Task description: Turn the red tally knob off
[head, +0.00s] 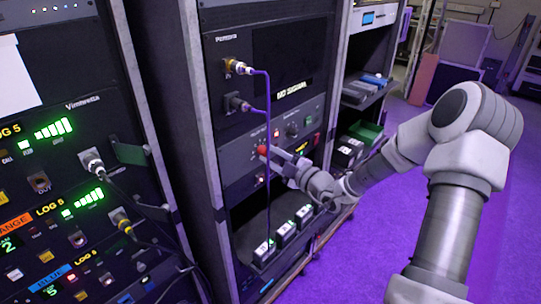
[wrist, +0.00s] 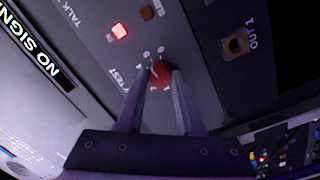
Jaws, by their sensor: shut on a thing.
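The red tally knob (wrist: 160,72) is on a grey rack panel, with small pale marks around it in the wrist view. Its pointer direction is too small to tell. My gripper (wrist: 161,78) is shut on the knob, one finger on each side. In the head view the red knob (head: 262,150) shows at the tip of my gripper (head: 270,152), partly hidden by the fingers.
A purple cable (head: 268,110) hangs from a connector down past my gripper. A dark screen (head: 290,60) reading "NO SIGNAL" is above. Several small boxes (head: 285,230) stand on the shelf below. Purple floor (head: 350,255) is open at the right.

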